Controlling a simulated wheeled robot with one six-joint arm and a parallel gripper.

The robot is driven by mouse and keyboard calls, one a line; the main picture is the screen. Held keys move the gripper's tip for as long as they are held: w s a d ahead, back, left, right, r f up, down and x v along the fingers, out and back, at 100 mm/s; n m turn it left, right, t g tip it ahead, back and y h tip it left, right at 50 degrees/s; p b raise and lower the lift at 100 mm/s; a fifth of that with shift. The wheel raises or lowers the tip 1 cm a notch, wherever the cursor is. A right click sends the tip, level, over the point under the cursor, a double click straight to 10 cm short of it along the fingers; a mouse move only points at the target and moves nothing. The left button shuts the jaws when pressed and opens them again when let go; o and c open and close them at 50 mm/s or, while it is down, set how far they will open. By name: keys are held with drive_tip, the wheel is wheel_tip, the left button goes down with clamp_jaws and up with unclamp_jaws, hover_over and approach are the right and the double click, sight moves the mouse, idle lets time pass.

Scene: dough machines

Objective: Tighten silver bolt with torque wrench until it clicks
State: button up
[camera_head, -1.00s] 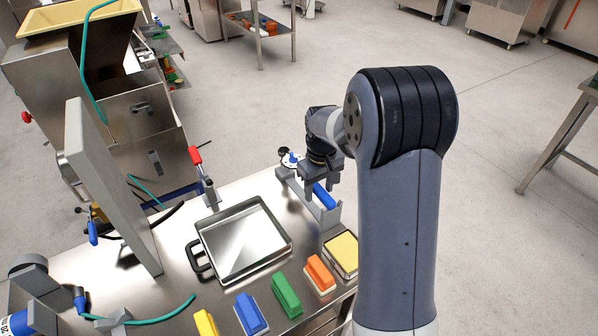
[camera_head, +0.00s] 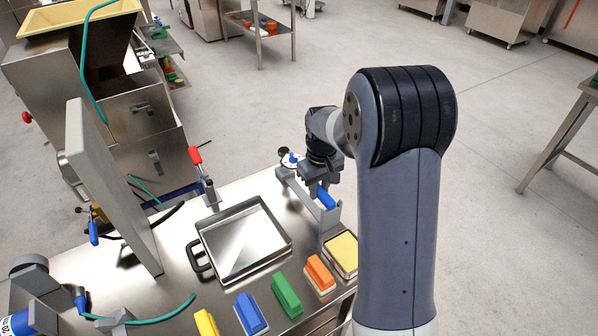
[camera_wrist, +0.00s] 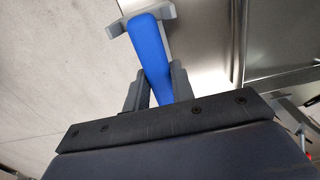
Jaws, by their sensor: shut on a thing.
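The torque wrench shows as a blue handle (camera_head: 326,197) at the back right of the steel table, in a grey cradle (camera_head: 297,190). My gripper (camera_head: 316,188) is above the cradle and shut on the blue handle. In the wrist view the blue handle (camera_wrist: 151,50) runs up from between the two dark fingers (camera_wrist: 156,86), and its far end lies across a grey holder piece (camera_wrist: 118,28). The wrench head is hidden, and I cannot tell whether the handle is clear of the cradle. I cannot make out the silver bolt.
A steel tray (camera_head: 207,228) with a black handle lies mid-table. Green (camera_head: 287,294), blue (camera_head: 251,313), orange (camera_head: 320,272) and yellow (camera_head: 205,322) brushes line the front edge. A red-handled clamp (camera_head: 196,157) and an upright grey panel (camera_head: 108,185) stand to the left.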

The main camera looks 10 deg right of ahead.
clamp_jaws()
drive_tip(key=shift+r+p, duration=0.65)
drive_tip(key=shift+r, duration=0.2)
drive_tip(key=shift+r+p, duration=2.2)
drive_tip(key=shift+r, duration=0.65)
drive_tip(key=shift+o, duration=1.1)
unclamp_jaws()
clamp_jaws()
